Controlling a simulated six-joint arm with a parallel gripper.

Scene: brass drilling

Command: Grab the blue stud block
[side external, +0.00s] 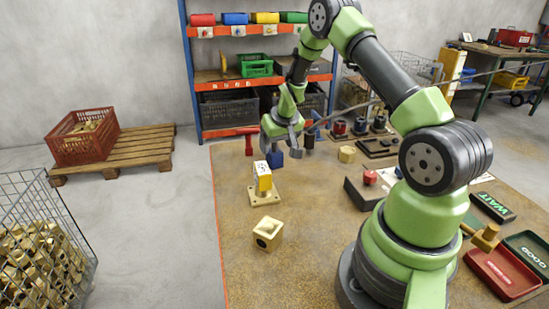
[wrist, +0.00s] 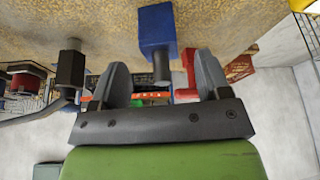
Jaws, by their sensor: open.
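The blue stud block (side external: 275,160) stands on the brown work table just below my gripper (side external: 283,140) in the side external view. In the wrist view, the blue block (wrist: 158,32) appears at the top centre, with a dark round stud pointing toward the gap between my fingers. My gripper (wrist: 160,88) is open there, one grey finger on each side of the gap. Nothing is held between the fingers. The block looks apart from both fingers, though the exact distance is hard to tell.
A red T-shaped post (side external: 248,143) is behind to the left. A brass cube (side external: 267,234) sits nearer the front. Table space left of these is clear.

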